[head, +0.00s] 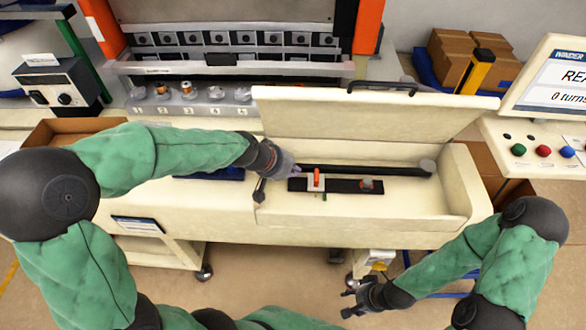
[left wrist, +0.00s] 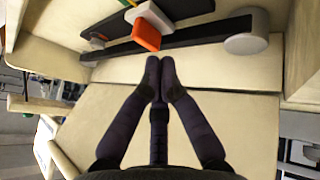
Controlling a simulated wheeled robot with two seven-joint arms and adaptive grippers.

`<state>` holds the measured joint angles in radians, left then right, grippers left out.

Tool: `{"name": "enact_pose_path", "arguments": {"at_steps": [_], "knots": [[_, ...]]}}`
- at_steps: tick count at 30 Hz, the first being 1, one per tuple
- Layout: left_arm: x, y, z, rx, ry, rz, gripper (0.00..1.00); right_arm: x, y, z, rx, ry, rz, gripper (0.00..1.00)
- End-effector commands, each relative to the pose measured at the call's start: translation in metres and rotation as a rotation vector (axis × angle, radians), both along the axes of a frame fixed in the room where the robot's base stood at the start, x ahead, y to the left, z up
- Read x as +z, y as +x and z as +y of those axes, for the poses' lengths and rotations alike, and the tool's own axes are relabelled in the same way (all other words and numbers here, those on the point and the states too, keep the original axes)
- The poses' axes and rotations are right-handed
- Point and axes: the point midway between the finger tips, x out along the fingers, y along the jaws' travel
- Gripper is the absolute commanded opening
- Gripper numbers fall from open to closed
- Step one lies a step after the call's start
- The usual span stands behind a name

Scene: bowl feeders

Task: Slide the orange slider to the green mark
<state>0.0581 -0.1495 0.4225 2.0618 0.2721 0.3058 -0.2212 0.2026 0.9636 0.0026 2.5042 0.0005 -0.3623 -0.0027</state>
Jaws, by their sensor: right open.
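The orange slider (head: 317,178) stands up from a pale block on a black rail (head: 345,186) inside the open-lidded cream box. In the left wrist view the orange slider (left wrist: 146,36) and its white block (left wrist: 152,16) show just beyond the fingertips. A small green mark (head: 324,197) seems to lie at the rail's front edge, close to the slider. My left gripper (head: 292,172) is left of the slider. Its fingers (left wrist: 160,66) are together with nothing visible between them, apart from the slider. My right gripper (head: 354,299) is open and empty, low in front of the box.
A second dark bar with a grey cylinder (head: 428,165) lies behind the rail. A grey knob (head: 367,184) sits on the rail's right part. The raised lid (head: 365,112) stands behind. Coloured buttons (head: 543,151) and a screen are at right.

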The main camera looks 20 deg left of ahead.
Motion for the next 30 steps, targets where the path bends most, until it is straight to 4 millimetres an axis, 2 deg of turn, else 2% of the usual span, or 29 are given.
{"name": "enact_pose_path", "arguments": {"at_steps": [1, 3, 12, 30], "knots": [[-0.011, 0.004, -0.004, -0.003, -0.001, 0.003, 0.0, -0.006, 0.0, 0.0, 0.0, 0.0, -0.001, 0.54], [-0.021, 0.01, -0.008, -0.002, 0.0, 0.003, 0.0, -0.009, 0.0, 0.0, 0.0, 0.0, -0.001, 0.54], [-0.05, 0.029, -0.021, -0.001, 0.001, 0.002, 0.0, -0.02, 0.001, 0.0, 0.0, 0.0, -0.001, 0.54], [-0.052, 0.034, -0.029, -0.002, 0.0, 0.002, 0.0, -0.017, 0.001, 0.0, 0.0, 0.0, -0.001, 0.54]]}}
